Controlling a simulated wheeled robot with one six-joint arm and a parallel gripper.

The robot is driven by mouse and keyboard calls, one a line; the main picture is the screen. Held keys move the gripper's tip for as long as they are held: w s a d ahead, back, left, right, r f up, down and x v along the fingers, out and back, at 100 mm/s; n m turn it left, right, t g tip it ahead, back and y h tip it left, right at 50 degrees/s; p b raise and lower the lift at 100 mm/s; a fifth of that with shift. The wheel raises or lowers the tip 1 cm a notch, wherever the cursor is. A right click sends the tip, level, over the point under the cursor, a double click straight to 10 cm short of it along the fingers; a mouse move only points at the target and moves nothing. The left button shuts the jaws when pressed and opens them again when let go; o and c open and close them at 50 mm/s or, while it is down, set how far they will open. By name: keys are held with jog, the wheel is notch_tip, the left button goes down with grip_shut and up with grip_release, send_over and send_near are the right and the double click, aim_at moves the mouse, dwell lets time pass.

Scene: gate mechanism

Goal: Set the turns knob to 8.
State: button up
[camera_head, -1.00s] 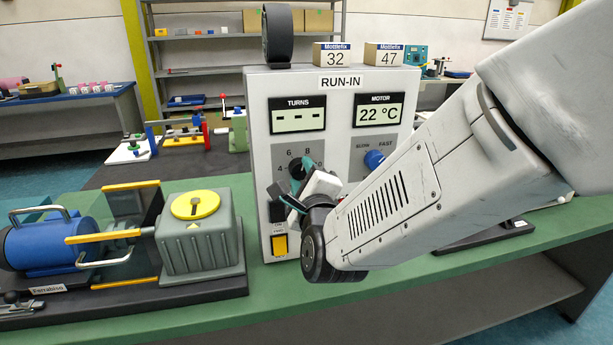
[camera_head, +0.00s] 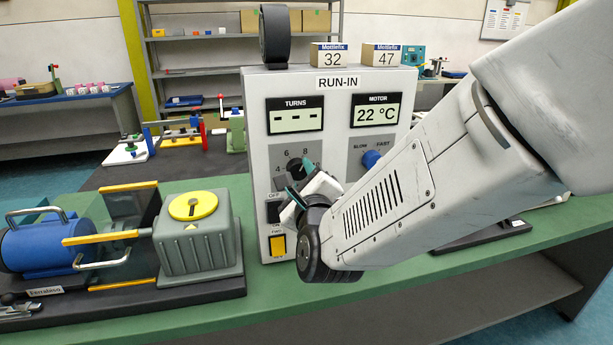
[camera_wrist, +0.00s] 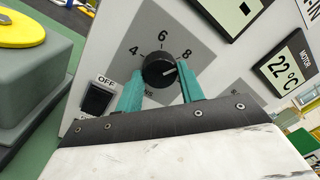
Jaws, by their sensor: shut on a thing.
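The black turns knob (camera_wrist: 159,70) sits on a grey dial plate with marks 4, 6 and 8 in the wrist view. Its white pointer line aims right and slightly up, close to the 8 mark (camera_wrist: 185,55) but seemingly a little past it. My gripper (camera_wrist: 158,84) is shut on the knob, with one teal finger on each side. The right finger hides part of the scale beyond 8. In the head view the knob (camera_head: 294,167) is partly covered by my gripper (camera_head: 299,177). The turns display (camera_head: 296,117) shows dashes.
The RUN-IN panel (camera_head: 335,83) also holds a blue motor knob (camera_head: 371,159), a motor display reading 22 °C (camera_head: 376,115), a black OFF switch (camera_wrist: 96,99) and a yellow button (camera_head: 277,245). A grey gearbox (camera_head: 199,240) stands left of the panel.

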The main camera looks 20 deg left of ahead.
jog(key=o, duration=1)
jog(key=v, duration=0.7)
jog(key=shift+s+d, duration=0.25)
jog(key=shift+s, duration=0.05)
